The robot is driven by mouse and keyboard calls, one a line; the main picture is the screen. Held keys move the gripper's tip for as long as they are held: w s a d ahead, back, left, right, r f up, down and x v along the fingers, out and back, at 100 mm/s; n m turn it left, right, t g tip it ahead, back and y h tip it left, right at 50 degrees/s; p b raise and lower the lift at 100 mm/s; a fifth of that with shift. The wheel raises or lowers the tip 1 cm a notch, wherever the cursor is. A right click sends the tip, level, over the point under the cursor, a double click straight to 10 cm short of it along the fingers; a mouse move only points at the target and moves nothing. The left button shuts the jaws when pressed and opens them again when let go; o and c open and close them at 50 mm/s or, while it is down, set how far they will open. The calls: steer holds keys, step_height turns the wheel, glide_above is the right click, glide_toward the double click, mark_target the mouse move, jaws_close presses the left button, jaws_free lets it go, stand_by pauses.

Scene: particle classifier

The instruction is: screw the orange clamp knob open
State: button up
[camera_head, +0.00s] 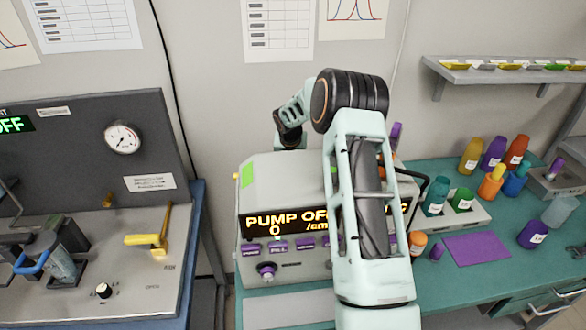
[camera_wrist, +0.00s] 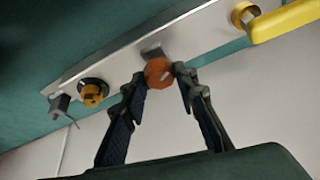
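The orange clamp knob (camera_wrist: 158,72) shows in the wrist view, on a pale strip along a dark green surface. My gripper (camera_wrist: 160,76) has one fingertip on each side of the knob, very close to its edges. Whether both fingertips press on it cannot be told. In the head view my arm reaches up over the grey pump machine (camera_head: 262,182) and bends left behind its top. The fingertips and the orange knob are hidden there.
In the wrist view a yellow-and-black knob (camera_wrist: 93,94) and a small grey clip (camera_wrist: 62,104) lie left of the orange knob, and a yellow handle (camera_wrist: 288,20) right. In the head view, several bottles stand on the teal bench (camera_head: 450,292); a grey panel (camera_head: 85,290) with a yellow lever is left.

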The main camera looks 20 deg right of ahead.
steer(key=shift+c, duration=1.4)
steer(key=n+y, duration=0.1)
steer(key=n, duration=0.3)
steer(key=shift+d+n+t+y, duration=0.2)
steer(key=shift+n+t+y, duration=0.1)
steer(key=shift+y, duration=0.1)
steer(key=n+y, duration=0.1)
steer(key=n, duration=0.2)
steer(key=shift+n, duration=0.3)
steer(key=shift+n+y, duration=0.6)
steer(key=shift+n, duration=0.6)
steer(key=shift+b, duration=0.3)
steer(key=o, duration=1.2)
steer(key=shift+c, duration=0.2)
